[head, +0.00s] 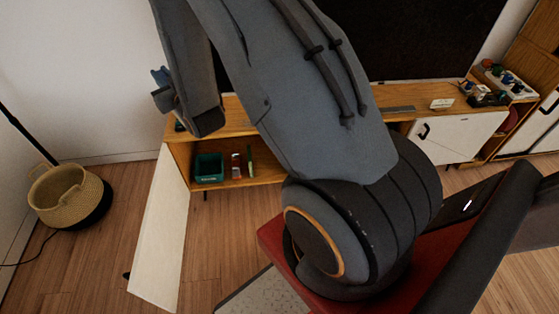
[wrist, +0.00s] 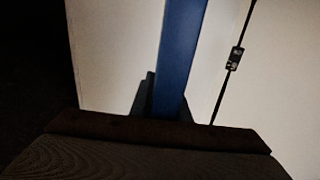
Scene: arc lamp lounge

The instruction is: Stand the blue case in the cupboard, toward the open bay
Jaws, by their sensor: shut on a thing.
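The blue case (wrist: 181,55) stands up as a tall, narrow blue shape in the wrist view. My gripper (wrist: 160,103) is shut on it, with a dark finger showing at the case's lower left. In the head view my gripper (head: 163,92) is at the upper left, mostly behind my wrist, and I cannot clearly make out the case there. The low wooden cupboard (head: 232,104) stands by the back wall, partly behind my arm. Its open bay (head: 266,172) holds a teal bin (head: 208,168) and some thin upright items (head: 243,162).
A white cupboard door (head: 160,235) stands swung out at the bay's left. A woven basket (head: 62,192) and a dark lamp pole (head: 25,135) are at the far left. Small items, including a tray (head: 510,82), sit on the cupboard's right.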

